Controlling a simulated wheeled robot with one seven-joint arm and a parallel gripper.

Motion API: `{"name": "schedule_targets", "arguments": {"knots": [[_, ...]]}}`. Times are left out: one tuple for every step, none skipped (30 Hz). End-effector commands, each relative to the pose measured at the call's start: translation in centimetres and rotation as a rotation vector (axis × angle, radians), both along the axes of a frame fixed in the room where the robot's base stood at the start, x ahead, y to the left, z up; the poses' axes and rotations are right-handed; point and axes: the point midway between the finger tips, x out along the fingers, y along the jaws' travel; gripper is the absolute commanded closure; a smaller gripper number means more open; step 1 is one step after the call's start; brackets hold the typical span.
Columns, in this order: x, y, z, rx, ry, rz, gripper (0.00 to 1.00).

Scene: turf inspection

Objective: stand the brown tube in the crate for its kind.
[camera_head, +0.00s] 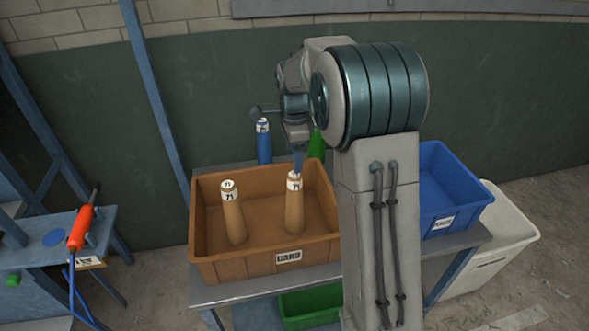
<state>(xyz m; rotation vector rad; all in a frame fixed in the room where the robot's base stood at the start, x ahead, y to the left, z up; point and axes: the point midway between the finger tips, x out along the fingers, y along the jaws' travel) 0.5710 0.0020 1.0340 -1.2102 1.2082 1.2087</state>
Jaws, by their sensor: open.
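A brown crate (208,262) with a white label on its front stands on a grey table. Two brown tubes with white, numbered tops are in it. The left brown tube (233,215) stands nearly upright, leaning slightly. The right brown tube (294,212) stands upright near the crate's middle right. My gripper (297,168) points down right at the top of the right tube. It is open; the picture is too small to tell whether its fingers still touch the tube.
A blue tube (264,145) and a green tube (317,146) stand behind the crate. A blue crate (447,205) is at the right, beside a white bin (505,240). A green crate (308,304) is below the table. An orange-handled tool (80,228) is at the left.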

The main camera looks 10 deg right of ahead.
Motion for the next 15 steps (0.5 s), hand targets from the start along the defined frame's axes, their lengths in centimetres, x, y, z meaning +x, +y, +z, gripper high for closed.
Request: {"name": "schedule_targets", "arguments": {"knots": [[0.1, 0.0, 1.2, 0.000, -0.005, 0.000, 0.39], [0.1, 0.0, 1.8, 0.000, -0.004, 0.000, 0.39], [0.1, 0.0, 2.5, 0.000, -0.004, 0.000, 0.39], [0.0, 0.0, 3.0, 0.000, -0.003, 0.000, 0.39], [0.1, 0.0, 3.5, 0.000, -0.003, 0.000, 0.39], [0.1, 0.0, 4.1, 0.000, -0.003, 0.000, 0.39], [0.1, 0.0, 4.4, 0.000, -0.002, 0.000, 0.39], [0.1, 0.0, 4.7, 0.000, -0.002, 0.000, 0.39], [0.0, 0.0, 5.0, 0.000, -0.001, 0.000, 0.39], [0.0, 0.0, 5.2, 0.000, -0.001, 0.001, 0.39], [-0.1, 0.0, 5.4, 0.000, -0.001, 0.003, 0.39], [-0.3, 0.0, 5.6, 0.000, -0.003, 0.013, 0.39], [-0.5, 0.0, 5.8, 0.001, -0.005, 0.028, 0.39], [-0.9, -0.1, 6.1, 0.001, -0.009, 0.048, 0.39], [-1.6, -0.1, 6.4, 0.002, -0.016, 0.085, 0.39]]}}
